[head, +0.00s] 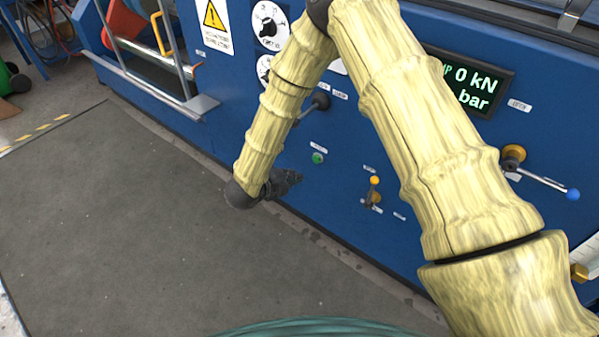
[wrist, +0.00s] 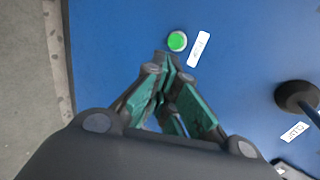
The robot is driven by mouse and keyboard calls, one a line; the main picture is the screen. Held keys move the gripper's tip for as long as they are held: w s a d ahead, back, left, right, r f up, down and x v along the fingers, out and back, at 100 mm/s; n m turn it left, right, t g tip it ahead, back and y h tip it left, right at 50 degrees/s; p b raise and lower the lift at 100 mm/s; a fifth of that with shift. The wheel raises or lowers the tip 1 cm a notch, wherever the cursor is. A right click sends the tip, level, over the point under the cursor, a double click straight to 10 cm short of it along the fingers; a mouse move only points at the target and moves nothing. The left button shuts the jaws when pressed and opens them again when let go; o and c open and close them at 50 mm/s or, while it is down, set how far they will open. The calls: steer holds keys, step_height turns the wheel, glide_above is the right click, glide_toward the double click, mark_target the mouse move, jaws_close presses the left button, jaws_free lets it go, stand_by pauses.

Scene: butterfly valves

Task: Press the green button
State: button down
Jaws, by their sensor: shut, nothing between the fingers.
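The green button (head: 318,158) is a small round button on the blue panel, below a small white label. It also shows in the wrist view (wrist: 177,41), as a green disc with a pale rim, beside a white label (wrist: 199,50). My gripper (head: 296,176) is to the left of and slightly below the button in the head view. In the wrist view my gripper (wrist: 168,62) has its fingertips together and empty, just below the button in the picture. A gap seems to remain between the fingertips and the button, but contact is hard to judge.
A black knob (wrist: 297,97) sticks out of the panel on the right in the wrist view. A yellow-topped lever (head: 374,186) and a blue-tipped valve handle (head: 545,180) stand to the right of the button. The grey floor (head: 130,230) on the left is clear.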

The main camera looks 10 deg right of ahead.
mark_target(316, 159)
steer(key=d+r+x, duration=0.1)
steer(key=x, duration=1.1)
steer(key=shift+w+r+b, duration=0.3)
steer(key=shift+w, duration=0.05)
